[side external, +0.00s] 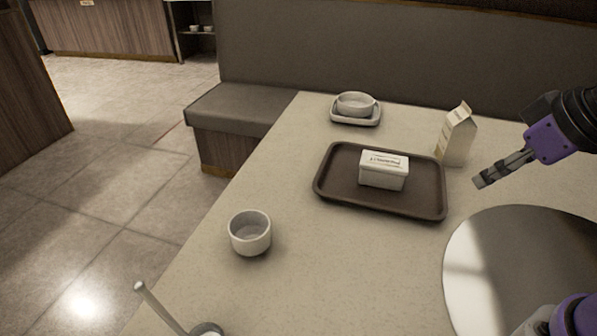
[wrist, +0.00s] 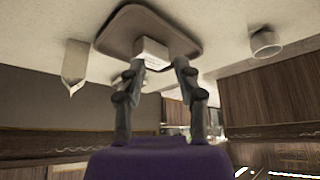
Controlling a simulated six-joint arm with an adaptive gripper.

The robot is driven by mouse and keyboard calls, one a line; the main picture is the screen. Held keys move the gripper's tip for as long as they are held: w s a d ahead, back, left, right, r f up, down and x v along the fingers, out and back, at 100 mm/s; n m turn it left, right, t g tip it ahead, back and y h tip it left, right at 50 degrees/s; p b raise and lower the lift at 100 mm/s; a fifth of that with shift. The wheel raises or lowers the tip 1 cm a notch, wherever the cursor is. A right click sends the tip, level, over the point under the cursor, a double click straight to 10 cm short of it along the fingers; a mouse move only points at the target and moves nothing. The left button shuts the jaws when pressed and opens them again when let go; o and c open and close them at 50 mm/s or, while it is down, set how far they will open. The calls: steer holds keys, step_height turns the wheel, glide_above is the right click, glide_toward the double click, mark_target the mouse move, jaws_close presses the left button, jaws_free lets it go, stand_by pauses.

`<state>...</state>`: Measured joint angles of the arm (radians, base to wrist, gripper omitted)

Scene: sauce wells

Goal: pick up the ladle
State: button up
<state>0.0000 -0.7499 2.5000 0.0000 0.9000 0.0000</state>
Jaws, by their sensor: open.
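A thin pale handle (side external: 158,307), which looks like the ladle's, leans up and left at the bottom edge of the side external view. Its lower end is cut off by the frame, beside a partly visible round grey thing (side external: 207,330). I cannot tell whether the two are joined. My gripper (side external: 481,182) is at the right, above the table and far from the handle. In the wrist view its fingers (wrist: 155,70) are spread with nothing between them. The ladle is not seen in the wrist view.
A brown tray (side external: 333,199) holds a white lidded box (side external: 383,177). A carton (side external: 457,136) stands near my gripper. A white cup (side external: 250,238) stands front left; a bowl (side external: 356,106) sits on a small dish (side external: 342,118) at the back. Table between cup and tray is clear.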

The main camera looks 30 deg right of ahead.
steer(key=w+a+r+n+y, duration=0.2)
steer(key=w+a+r+n, duration=0.15)
steer(key=w+a, duration=0.45)
steer(key=n+g+y, duration=0.2)
steer(key=n+g, duration=0.2)
steer(key=n, duration=0.6)
glide_toward(171, 323)
steer(key=x, duration=0.8)
steer(key=shift+w+a+f, duration=0.15)
steer(key=shift+w+a, duration=0.2)
steer(key=shift+a, duration=0.1)
jaws_close()
